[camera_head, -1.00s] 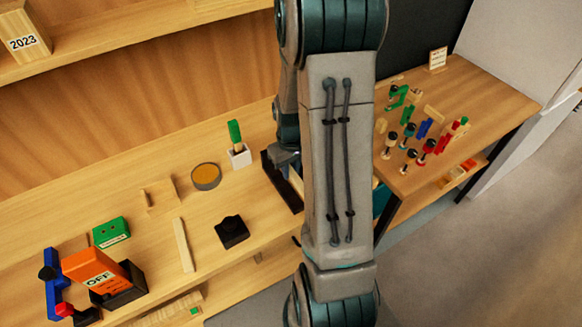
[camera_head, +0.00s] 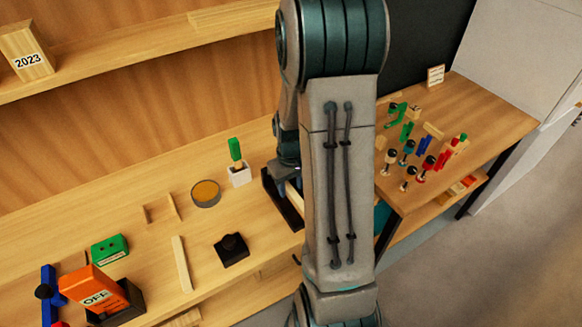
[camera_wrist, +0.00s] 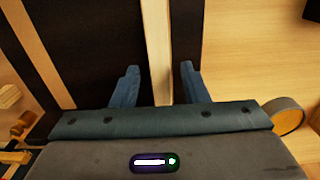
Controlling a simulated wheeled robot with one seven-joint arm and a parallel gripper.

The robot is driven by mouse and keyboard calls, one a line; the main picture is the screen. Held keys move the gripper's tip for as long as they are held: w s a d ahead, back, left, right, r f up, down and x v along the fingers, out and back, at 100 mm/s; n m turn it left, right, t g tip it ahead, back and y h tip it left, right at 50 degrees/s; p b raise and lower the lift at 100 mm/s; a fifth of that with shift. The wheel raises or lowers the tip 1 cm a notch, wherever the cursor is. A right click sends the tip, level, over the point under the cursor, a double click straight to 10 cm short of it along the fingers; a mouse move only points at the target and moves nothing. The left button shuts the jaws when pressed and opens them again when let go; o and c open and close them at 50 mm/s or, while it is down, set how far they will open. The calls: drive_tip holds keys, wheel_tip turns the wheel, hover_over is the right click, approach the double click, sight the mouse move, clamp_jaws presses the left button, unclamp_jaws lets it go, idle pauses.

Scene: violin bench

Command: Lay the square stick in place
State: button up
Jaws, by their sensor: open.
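My gripper (camera_wrist: 158,72) is open, its two blue-grey fingers on either side of a pale square wooden stick (camera_wrist: 156,40) in the wrist view. A dark gap shows between each finger and the stick. The stick lies lengthwise in a dark tray (camera_wrist: 95,35). In the head view, my gripper (camera_head: 284,182) is low at the dark tray (camera_head: 282,212), and my arm hides much of both. A pale end of the stick (camera_head: 294,190) shows beside the arm. Another pale flat strip (camera_head: 181,264) lies on the bench to the left.
Near the tray stand a white holder (camera_head: 239,176) with a green-handled tool, a round amber tin (camera_head: 206,193) and a black block (camera_head: 232,250). An orange OFF box (camera_head: 92,286) is at front left. A side table (camera_head: 480,110) holds several small clamps.

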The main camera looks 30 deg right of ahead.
sight(291, 190)
wheel_tip(291, 190, up, 11)
drive_tip(key=s+a+r+t, duration=0.3)
drive_tip(key=s+a+r, duration=0.5)
drive_tip(key=s+a, duration=0.4)
drive_tip(key=shift+s, duration=0.45)
